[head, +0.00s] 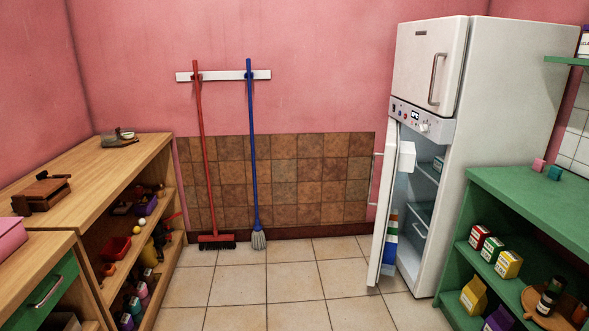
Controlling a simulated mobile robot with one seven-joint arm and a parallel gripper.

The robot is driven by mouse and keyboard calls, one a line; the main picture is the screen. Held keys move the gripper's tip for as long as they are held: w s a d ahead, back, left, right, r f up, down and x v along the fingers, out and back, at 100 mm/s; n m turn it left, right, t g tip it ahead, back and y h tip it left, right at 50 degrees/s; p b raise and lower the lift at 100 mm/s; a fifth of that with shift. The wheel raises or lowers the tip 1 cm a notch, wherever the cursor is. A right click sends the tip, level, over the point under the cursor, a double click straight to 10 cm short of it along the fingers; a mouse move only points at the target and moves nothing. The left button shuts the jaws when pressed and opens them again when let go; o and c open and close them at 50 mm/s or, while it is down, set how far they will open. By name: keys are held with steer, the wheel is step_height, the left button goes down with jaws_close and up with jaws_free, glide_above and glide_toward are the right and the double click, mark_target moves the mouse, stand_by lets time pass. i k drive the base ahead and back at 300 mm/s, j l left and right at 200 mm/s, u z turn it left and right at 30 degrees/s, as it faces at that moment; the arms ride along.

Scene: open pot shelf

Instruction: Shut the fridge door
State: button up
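The white fridge (500,110) stands against the back wall at the right. Its lower fridge door (383,205) is open, swung out toward the room and seen nearly edge-on, with a handle on its left side. Shelves and a drawer show in the lit inside (422,210). A carton and other items sit in the door's inner racks. The upper freezer door (428,65) is shut, with a vertical handle. My gripper is not in view.
The tiled floor (290,285) is clear in front of the fridge. A green shelf unit (530,195) with boxes stands close at the right. A wooden shelf unit (150,148) is at the left. A red broom (203,150) and blue mop (252,150) hang on the back wall.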

mark_target(399, 156)
steer(key=i+z, duration=0.15)
steer(key=i, duration=0.45)
steer(key=i+j+z, duration=0.1)
steer(key=i, duration=0.55)
steer(key=i+j+z, duration=0.25)
steer(key=i+z, duration=0.15)
steer(key=i+j+z, duration=0.65)
steer(key=i+j, duration=0.15)
steer(key=j, duration=0.2)
steer(key=i+j+z, duration=0.15)
steer(key=j, duration=0.15)
steer(key=i+j+u, duration=0.1)
steer(key=j, duration=0.25)
steer(key=i+j+u, duration=0.1)
steer(key=j, duration=0.2)
